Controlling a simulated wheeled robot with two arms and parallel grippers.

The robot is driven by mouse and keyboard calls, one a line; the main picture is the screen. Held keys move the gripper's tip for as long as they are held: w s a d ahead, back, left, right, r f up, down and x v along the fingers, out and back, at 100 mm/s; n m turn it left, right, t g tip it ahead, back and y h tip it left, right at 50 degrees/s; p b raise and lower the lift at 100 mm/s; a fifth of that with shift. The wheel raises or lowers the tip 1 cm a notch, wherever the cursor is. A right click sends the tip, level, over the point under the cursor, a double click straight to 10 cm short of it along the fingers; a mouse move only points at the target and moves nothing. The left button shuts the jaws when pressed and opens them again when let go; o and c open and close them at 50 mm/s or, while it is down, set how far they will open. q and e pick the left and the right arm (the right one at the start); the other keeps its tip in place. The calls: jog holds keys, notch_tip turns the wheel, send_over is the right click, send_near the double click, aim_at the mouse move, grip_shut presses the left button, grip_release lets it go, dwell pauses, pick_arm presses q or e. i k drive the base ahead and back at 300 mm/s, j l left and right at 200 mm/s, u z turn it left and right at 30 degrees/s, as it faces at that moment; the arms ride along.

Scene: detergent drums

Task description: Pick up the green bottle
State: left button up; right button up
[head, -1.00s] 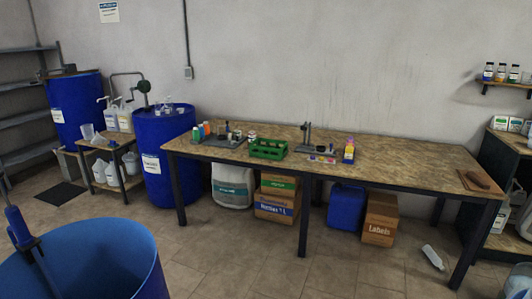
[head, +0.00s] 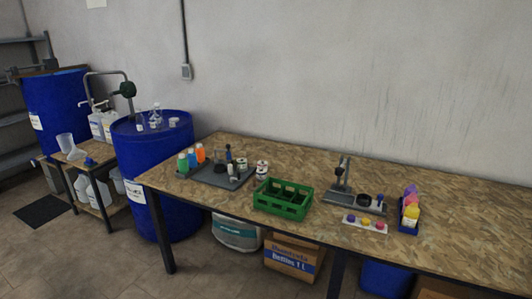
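A small green bottle (head: 192,158) stands upright near the left end of the wooden workbench (head: 330,170). It is in a close group with a teal bottle (head: 183,163) and an orange bottle (head: 200,153), beside a dark grey tray (head: 215,176). The bottles are small in the picture, and their lower parts partly overlap. Neither of my grippers shows in the head view.
A green crate (head: 283,200) stands right of the tray, with a grey stand (head: 345,185) and a blue holder of coloured bottles (head: 409,215) further right. A blue drum (head: 155,160) stands against the bench's left end. Boxes sit underneath.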

aim_at(182, 161)
jog(key=i+l+u, duration=0.1)
jog(key=i+u, duration=0.15)
jog(key=i, duration=0.15)
jog(key=i+l+u, duration=0.15)
jog(key=i+u, duration=0.15)
jog(key=i+l+u, duration=0.25)
jog(key=i+l, duration=0.05)
jog(key=i, duration=0.15)
